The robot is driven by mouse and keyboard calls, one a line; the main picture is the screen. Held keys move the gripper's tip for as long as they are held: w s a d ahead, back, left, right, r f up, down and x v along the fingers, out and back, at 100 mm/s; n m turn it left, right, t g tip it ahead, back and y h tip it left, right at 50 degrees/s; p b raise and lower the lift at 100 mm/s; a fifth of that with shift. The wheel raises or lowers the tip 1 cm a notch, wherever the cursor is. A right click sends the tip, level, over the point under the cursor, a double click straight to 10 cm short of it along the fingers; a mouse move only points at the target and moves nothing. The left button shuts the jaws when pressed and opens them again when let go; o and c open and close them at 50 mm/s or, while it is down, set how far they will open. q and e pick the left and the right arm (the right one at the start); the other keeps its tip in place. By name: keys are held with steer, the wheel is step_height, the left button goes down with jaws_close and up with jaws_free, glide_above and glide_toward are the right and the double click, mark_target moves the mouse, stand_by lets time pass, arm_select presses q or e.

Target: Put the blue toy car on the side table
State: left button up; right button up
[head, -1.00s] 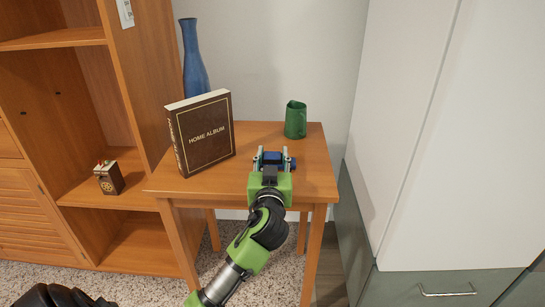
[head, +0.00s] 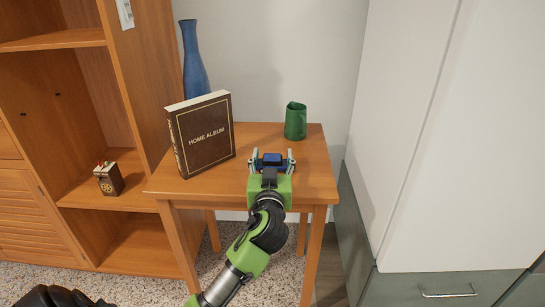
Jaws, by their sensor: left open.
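The blue toy car (head: 271,159) is at the side table's (head: 312,168) top, toward its right half. My left gripper (head: 271,158) is open, with its fingers spread on either side of the car and a gap showing beside it. The car's lower part is hidden behind the gripper, but it appears to rest on the table top. My right gripper is not in view.
A brown home album (head: 203,134) stands upright on the table's left. A green pitcher (head: 295,121) stands at the back right, behind the car. A blue vase (head: 194,62) is behind the album. A wooden shelf (head: 135,90) is left; a white cabinet (head: 440,130) is right.

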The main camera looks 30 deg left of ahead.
arm_select(q)
steer(key=v, duration=1)
steer(key=shift+s+d+f, duration=0.15)
steer(key=shift+d, duration=0.05)
steer(key=shift+s+d, duration=0.3)
steer(key=shift+s, duration=0.25)
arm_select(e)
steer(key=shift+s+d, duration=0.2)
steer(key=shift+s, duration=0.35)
